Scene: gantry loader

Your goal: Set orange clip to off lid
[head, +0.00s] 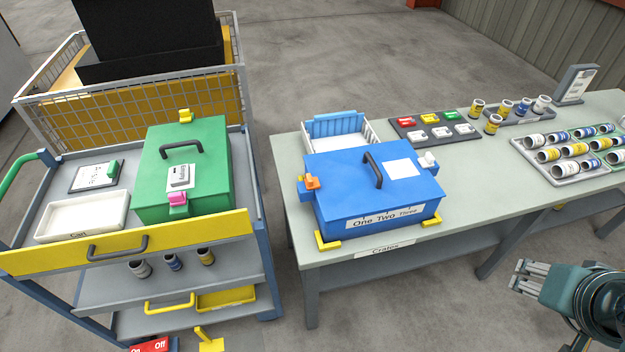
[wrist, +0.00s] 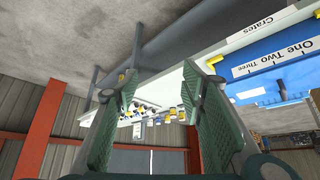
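The orange clip (head: 312,183) sits at the left edge of the blue lid on the blue crate (head: 372,212), labelled "One Two Three". It appears to overlap the lid's edge; its exact latch position is too small to tell. A white clip (head: 428,160) is at the lid's right edge. The lid has a dark handle (head: 373,170) and a white label. My gripper (head: 522,278) is at the lower right, in front of the table and well apart from the crate. In the wrist view my gripper (wrist: 160,88) has its fingers spread and nothing between them. The orange clip is not clearly visible there.
The table (head: 470,190) also holds a white basket (head: 335,143) behind the crate, a clip board (head: 436,128) and trays of cans (head: 572,152). Yellow corner brackets (head: 327,243) sit at the crate's base. A cart at left bears a green box (head: 205,150) with a pink clip (head: 178,198).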

